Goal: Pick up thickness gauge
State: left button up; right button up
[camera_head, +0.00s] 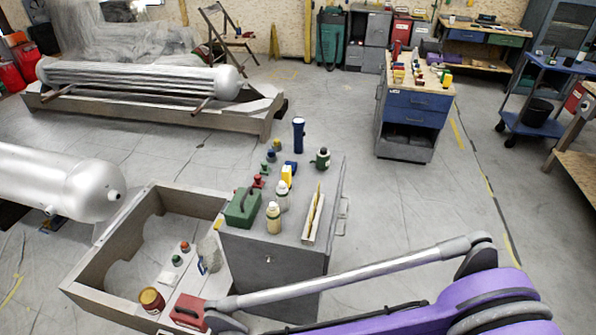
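A grey metal cabinet (275,250) stands in the middle foreground with several small items on its top. Among them is a small yellow and white handheld device (287,175) beside a blue item (292,164); it may be the thickness gauge, but it is too small to tell. Neither of my grippers shows in this view. A purple body with a long silver rod crosses the lower right, in front of the cabinet's lower part.
The cabinet top also holds a green case (242,207), pale bottles (273,218), a dark blue flashlight (298,134) and a narrow tray (313,217). A wooden frame (90,282) adjoins on the left. Open floor lies behind, toward a blue-drawer cabinet (417,104).

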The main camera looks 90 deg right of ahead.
aim_at(286, 170)
jog(key=k+l, duration=0.3)
jog(key=l, duration=0.15)
jog(key=k+l, duration=0.3)
jog(key=l, duration=0.2)
jog(key=k+l, duration=0.3)
jog(key=l, duration=0.15)
jog(key=k+l, duration=0.3)
jog(key=l, duration=0.2)
jog(key=k+l, duration=0.3)
jog(key=l, duration=0.15)
jog(key=k+l, duration=0.3)
jog(key=l, duration=0.15)
jog(key=i+l, duration=0.1)
jog(key=l, duration=0.7)
